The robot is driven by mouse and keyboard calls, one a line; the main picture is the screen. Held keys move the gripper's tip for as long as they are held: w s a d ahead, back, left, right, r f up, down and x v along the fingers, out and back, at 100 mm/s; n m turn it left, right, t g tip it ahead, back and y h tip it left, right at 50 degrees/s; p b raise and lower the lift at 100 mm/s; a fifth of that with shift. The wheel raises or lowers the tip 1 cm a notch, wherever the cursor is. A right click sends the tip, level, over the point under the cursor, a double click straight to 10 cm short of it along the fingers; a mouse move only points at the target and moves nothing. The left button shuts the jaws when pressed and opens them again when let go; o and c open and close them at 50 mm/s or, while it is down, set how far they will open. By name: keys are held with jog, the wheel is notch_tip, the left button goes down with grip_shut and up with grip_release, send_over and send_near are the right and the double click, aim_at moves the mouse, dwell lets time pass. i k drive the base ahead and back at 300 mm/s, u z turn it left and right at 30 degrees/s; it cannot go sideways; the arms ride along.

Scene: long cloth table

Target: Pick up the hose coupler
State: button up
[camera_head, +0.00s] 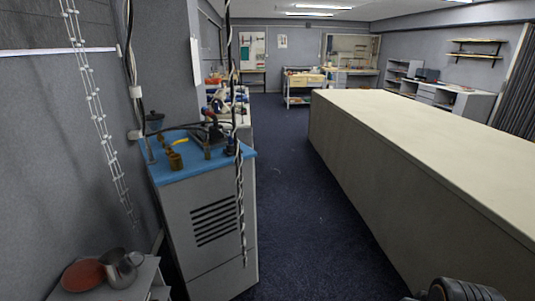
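I cannot make out a hose coupler for certain. A small brass-coloured piece (175,160) stands near the front of the blue-topped cabinet (178,177) at left; it is too small to tell what it is. The long cloth table (440,130) fills the right side, and its visible top is bare. A dark ribbed part, perhaps of my arm, shows at the bottom right edge, but no gripper fingers can be seen.
Dark blue floor (285,215) lies clear between the cabinet and the long table. Cables hang in front of the cabinet. A low grey stand at bottom left holds a metal pot (121,269) and a reddish dish (83,275). Workbenches and shelves stand at the back.

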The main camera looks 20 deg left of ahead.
aim_at(206, 149)
jog(key=z, duration=0.15)
jog(key=i, duration=0.7)
jog(key=u, duration=0.7)
jog(key=i, duration=1.35)
jog(key=u, duration=1)
